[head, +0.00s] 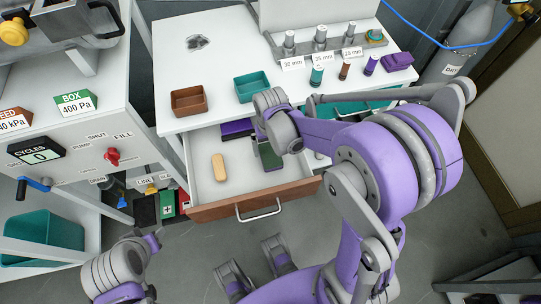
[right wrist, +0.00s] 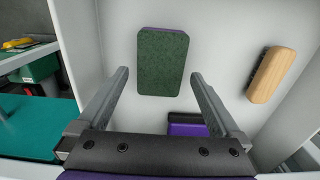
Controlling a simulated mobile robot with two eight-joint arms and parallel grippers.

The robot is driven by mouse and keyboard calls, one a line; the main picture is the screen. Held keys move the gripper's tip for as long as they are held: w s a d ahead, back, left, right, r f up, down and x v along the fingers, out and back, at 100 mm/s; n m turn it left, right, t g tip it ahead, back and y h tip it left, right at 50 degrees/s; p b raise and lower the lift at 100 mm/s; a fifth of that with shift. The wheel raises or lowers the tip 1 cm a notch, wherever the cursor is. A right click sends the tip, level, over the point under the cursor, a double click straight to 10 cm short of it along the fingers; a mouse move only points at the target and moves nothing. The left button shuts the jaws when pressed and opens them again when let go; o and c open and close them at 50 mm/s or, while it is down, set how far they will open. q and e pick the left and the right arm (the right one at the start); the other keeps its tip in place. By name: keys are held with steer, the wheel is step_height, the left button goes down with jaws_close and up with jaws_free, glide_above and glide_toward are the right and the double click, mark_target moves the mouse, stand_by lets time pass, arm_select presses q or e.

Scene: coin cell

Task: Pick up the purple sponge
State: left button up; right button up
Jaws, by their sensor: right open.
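A sponge (right wrist: 163,62) with a dark green scouring face up and a thin purple edge lies flat in the open drawer. In the head view the sponge (head: 270,156) is partly covered by my right arm. My right gripper (right wrist: 158,76) is open above the drawer. Its fingers appear on either side of the sponge's near end in the wrist view, with nothing held; I cannot tell the height gap. A second purple item (head: 237,128) lies at the back of the drawer. Part of my left arm shows at the lower left; its gripper is not clearly visible.
A wooden-backed brush (head: 219,167) lies left of the sponge in the drawer (head: 205,200). Brown (head: 189,100) and teal (head: 252,86) trays, small vials and a purple object (head: 397,61) stand on the white counter above. Drawer walls flank my gripper.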

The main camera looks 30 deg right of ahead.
mark_target(270, 153)
step_height(270, 153, down, 3)
steer(key=shift+w+r, duration=0.1)
steer(key=c, duration=1.2)
steer(key=shift+o, duration=0.2)
steer(key=shift+r, duration=0.15)
step_height(270, 153, up, 10)
steer(key=p, duration=0.1)
steer(key=o, duration=0.6)
steer(key=c, duration=0.4)
steer(key=shift+p, duration=0.3)
steer(key=shift+c, duration=0.4)
